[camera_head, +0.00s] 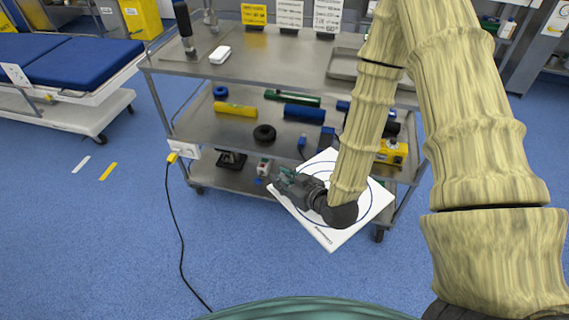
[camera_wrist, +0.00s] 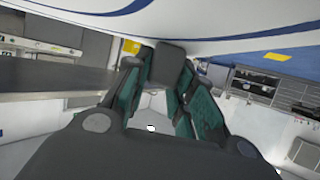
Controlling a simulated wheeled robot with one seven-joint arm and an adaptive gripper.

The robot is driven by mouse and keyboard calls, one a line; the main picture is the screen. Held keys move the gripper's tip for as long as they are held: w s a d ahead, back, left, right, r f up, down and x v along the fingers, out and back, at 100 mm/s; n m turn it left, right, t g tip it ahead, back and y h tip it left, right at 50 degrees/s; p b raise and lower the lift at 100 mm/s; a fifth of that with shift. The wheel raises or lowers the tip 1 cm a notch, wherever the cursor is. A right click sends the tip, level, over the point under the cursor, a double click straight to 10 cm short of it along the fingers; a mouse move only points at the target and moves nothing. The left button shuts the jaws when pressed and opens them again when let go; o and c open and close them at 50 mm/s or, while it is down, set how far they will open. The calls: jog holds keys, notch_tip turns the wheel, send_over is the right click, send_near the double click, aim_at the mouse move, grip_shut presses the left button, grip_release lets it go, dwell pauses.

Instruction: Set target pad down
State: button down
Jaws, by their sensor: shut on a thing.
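The target pad (camera_head: 318,228) is a flat white square with blue rings, in front of the steel cart's right half. My gripper (camera_head: 284,180) is shut on the pad near its left corner. My wrist and forearm cover the pad's middle. In the wrist view the pad (camera_wrist: 215,22) spans the top as a white sheet with blue arcs. The green gripper fingers (camera_wrist: 160,85) reach toward it there; their exact contact with the pad is hidden.
A blue bed (camera_head: 80,62) stands at left. A black cable (camera_head: 181,245) crosses the floor from a yellow plug. Blue floor (camera_head: 90,240) is open at lower left.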

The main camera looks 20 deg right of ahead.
notch_tip(320, 180, down, 12)
jog(key=s+a+m+h, duration=0.1)
jog(key=m+h, duration=0.3)
jog(key=shift+s+a+f+t+h, duration=0.15)
jog(key=shift+s+a+t+h, duration=0.15)
jog(key=shift+s+t, duration=0.1)
jog(key=shift+s+f, duration=0.1)
